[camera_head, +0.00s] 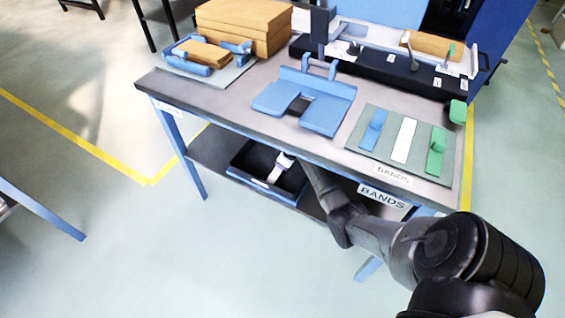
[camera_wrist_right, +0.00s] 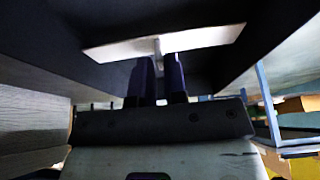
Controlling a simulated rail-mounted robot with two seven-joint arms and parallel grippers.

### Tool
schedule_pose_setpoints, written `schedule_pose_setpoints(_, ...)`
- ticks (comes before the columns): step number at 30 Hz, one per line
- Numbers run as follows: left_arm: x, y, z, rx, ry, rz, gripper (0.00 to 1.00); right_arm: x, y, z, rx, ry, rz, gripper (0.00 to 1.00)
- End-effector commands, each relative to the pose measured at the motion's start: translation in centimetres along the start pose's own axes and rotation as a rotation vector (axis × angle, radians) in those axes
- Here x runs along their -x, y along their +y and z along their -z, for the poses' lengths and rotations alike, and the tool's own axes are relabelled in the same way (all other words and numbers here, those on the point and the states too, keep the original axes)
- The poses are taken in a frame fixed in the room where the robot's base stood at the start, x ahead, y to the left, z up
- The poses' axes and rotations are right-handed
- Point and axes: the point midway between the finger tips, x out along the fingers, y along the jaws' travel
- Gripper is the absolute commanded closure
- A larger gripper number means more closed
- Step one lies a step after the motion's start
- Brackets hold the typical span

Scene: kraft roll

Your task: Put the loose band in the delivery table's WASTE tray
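The white loose band (camera_wrist_right: 205,38) is a flat strip with a small upright tab. My right gripper (camera_wrist_right: 158,62) has its fingers close together on either side of that tab, and looks shut on it. In the head view my right arm reaches under the table top to a black tray (camera_head: 243,160) on the lower shelf. The band's pale end (camera_head: 274,173) shows within the tray's outline. The tray's front label is too small to read. I cannot tell whether the band touches the tray's floor. My left gripper is not in view.
The delivery table's top (camera_head: 228,98) sits close above my right arm. On it are a grey mat (camera_head: 385,152) with a blue band (camera_head: 373,130), a white strip (camera_head: 404,139) and a green band (camera_head: 436,152), a blue fixture (camera_head: 325,107) and cardboard boxes (camera_head: 245,22).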

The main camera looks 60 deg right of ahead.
Motion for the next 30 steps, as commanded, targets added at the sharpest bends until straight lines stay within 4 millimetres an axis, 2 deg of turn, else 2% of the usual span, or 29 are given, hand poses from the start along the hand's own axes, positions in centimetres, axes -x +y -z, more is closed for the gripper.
schedule_pose_setpoints(1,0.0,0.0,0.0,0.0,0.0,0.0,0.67,0.0,0.0,0.0,0.0,0.0,0.0,0.83)
schedule_pose_setpoints(6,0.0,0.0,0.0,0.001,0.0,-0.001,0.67,0.0,0.0,0.0,0.0,0.0,0.0,0.68)
schedule_pose_setpoints(16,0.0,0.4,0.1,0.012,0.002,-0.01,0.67,0.5,0.0,0.3,0.0,0.002,0.001,0.68)
schedule_pose_setpoints(18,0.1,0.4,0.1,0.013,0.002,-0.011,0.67,1.2,0.0,0.6,0.0,0.003,0.0,0.68)
schedule_pose_setpoints(23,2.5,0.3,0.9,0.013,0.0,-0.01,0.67,4.8,0.1,0.7,0.003,-0.001,-0.003,0.68)
schedule_pose_setpoints(30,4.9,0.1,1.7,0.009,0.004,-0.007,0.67,6.6,-0.1,-4.3,0.0,-0.005,0.001,0.68)
